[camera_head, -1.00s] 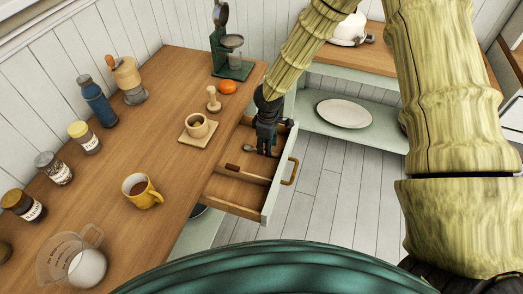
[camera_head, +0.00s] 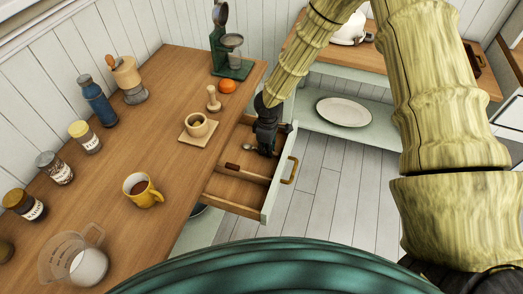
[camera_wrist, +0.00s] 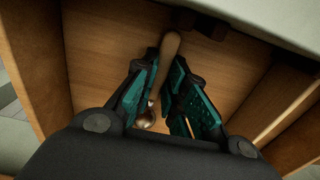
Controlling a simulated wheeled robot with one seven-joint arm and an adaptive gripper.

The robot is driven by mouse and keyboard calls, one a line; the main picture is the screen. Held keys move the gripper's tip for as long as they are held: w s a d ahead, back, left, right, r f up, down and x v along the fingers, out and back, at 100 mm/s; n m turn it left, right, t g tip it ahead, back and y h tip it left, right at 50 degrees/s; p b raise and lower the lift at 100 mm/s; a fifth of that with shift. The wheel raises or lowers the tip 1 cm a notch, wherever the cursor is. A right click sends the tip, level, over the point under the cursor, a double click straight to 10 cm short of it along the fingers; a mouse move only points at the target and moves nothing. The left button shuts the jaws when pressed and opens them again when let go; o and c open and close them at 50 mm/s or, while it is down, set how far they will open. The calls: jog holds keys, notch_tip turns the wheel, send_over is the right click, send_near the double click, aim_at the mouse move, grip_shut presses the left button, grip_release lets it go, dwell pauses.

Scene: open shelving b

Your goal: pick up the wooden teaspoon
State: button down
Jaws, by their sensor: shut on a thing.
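The wooden teaspoon (camera_wrist: 168,52) has a wooden handle and a shiny metal bowl. In the wrist view its handle runs between the two teal finger pads, and the bowl shows beside the left finger. My gripper (camera_wrist: 160,100) is shut on the handle. In the head view my gripper (camera_head: 265,150) reaches down into the open drawer (camera_head: 228,190), and the teaspoon's bowl (camera_head: 248,147) shows at its left; the handle is hidden there. I cannot tell whether the spoon still touches the drawer floor.
A dark red-brown piece (camera_head: 232,166) lies farther forward in the drawer. On the counter, a wooden cup (camera_head: 197,128) on a board, an orange (camera_head: 227,86) and a yellow mug (camera_head: 142,190) stand nearby.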

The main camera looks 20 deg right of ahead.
notch_tip(320, 180, up, 10)
jog(key=b, duration=0.1)
dwell(0.7)
dwell(0.6)
